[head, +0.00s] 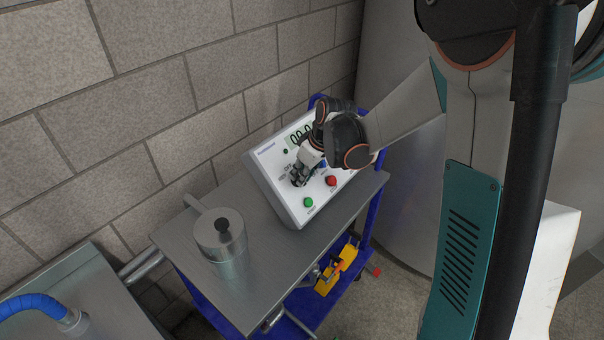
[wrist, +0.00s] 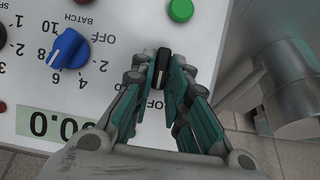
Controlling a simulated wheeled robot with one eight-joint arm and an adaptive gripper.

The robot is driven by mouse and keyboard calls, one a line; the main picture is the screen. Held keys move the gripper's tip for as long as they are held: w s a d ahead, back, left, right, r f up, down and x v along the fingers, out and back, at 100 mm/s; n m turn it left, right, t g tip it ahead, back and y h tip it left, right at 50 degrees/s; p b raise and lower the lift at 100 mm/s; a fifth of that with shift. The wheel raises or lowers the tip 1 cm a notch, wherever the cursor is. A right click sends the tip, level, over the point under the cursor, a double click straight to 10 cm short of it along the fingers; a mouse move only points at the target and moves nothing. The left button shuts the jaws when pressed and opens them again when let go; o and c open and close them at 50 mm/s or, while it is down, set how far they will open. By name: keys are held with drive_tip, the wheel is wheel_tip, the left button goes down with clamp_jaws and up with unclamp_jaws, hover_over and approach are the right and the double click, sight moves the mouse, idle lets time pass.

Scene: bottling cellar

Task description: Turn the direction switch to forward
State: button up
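The white control panel (head: 285,168) stands tilted on a grey cart top. My gripper (head: 299,177) is down at the panel's face, over its lower left part. In the wrist view my gripper (wrist: 162,65) has its fingertips on both sides of a small black switch knob (wrist: 162,60), with no clear gap left. I take this knob for the direction switch. An "OFF" label shows near it, partly cut off. The other labels around it are hidden by the fingers, so its setting cannot be read. In the head view my gripper hides the knob.
Beside the knob are a blue batch dial (wrist: 68,50) and a green button (wrist: 181,10). A red button (head: 331,181) and a green digital display (head: 300,134) are also on the panel. A metal lidded pot (head: 221,240) stands left on the cart top (head: 270,285).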

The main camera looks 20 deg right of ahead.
clamp_jaws()
drive_tip(key=m+y, duration=0.1)
drive_tip(key=m, duration=0.2)
drive_tip(key=shift+w+d+m+g+y, duration=0.15)
drive_tip(key=shift+d+m+g+y, duration=0.15)
drive_tip(key=shift+d+y, duration=0.1)
drive_tip(key=shift+d+f+m+y+b, duration=0.15)
drive_tip(key=shift+m+y+b, duration=0.75)
drive_tip(key=shift+m, duration=1)
drive_tip(key=o, duration=0.8)
unclamp_jaws()
drive_tip(key=v, duration=1.2)
drive_tip(key=shift+w+d, duration=0.15)
drive_tip(key=shift+w, duration=0.05)
